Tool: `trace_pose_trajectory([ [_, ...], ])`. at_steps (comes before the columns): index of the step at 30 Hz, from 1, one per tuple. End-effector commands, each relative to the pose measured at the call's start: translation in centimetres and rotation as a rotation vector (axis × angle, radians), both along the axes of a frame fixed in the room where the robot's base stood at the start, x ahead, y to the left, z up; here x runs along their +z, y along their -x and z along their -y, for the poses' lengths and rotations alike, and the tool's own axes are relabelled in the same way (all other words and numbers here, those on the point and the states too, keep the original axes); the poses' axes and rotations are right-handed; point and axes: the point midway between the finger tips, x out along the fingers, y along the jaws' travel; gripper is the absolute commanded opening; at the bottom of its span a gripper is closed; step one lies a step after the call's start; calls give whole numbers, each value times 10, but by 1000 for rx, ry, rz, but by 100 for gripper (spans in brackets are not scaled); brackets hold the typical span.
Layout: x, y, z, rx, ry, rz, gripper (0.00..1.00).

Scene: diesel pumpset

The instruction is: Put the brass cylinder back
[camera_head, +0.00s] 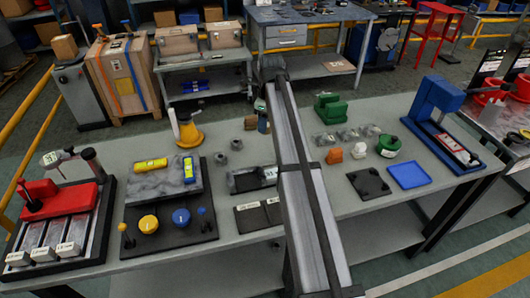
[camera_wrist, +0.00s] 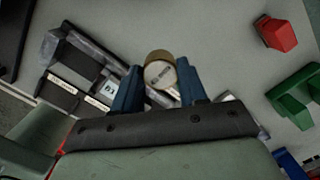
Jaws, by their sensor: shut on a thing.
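The brass cylinder (camera_wrist: 160,58) is between the two blue fingers of my gripper (camera_wrist: 158,84) in the wrist view. Its brownish rim and pale, labelled end face show, and the fingers press on its sides. In the head view my arm hides most of the gripper and the cylinder. A dark holder (camera_wrist: 65,92) with labelled pockets lies left of the gripper in the wrist view. In the head view the dark holder (camera_head: 241,184) lies just left of my arm, with its label plates in front. The cylinder's lower part is hidden.
A board with yellow and blue knobs (camera_head: 166,221) lies left of the holder. A yellow oil can (camera_head: 189,133) stands behind. Right of my arm are a green block (camera_head: 329,107), a blue tray (camera_head: 408,175) and a blue press (camera_head: 436,100). Some bare bench lies between.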

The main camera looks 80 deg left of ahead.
Motion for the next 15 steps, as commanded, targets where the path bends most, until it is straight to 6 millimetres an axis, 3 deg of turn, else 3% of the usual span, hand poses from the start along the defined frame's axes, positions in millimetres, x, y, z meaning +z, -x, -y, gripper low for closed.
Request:
trace_pose_trajectory([
  [5,-14,0,0,-18,2,-2,0],
  [15,-61,0,0,-16,2,-2,0],
])
